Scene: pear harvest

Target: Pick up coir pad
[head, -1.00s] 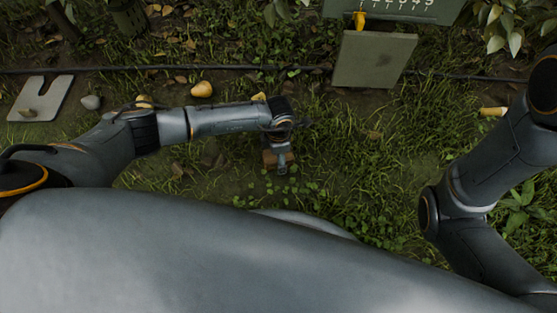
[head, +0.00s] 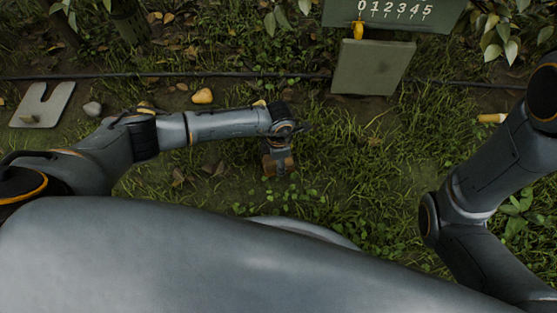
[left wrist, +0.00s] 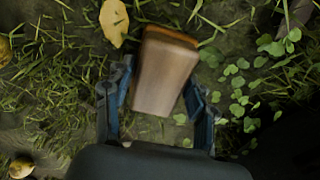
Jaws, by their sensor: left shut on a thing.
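The coir pad, a block with a pale wood-like body and an orange-brown far edge, sits between the fingers of my left gripper in the left wrist view (left wrist: 165,75). My left gripper (left wrist: 160,100) is shut on it, with a blue-grey finger on each side. In the head view the pad (head: 287,163) shows as a small brown block below the left wrist, close over the soil and grass, partly hidden by the gripper (head: 278,160). I cannot tell how far it is off the ground. My right arm shows at the right of the head view, its gripper out of sight.
A grey-green box (head: 373,67) stands below a numbered board (head: 395,12) at the back. A dark hose (head: 220,76) crosses the ground. A notched grey plate (head: 43,104), a stone (head: 93,108) and a yellow pear (head: 202,96) lie left. Grass right of my left gripper is fairly clear.

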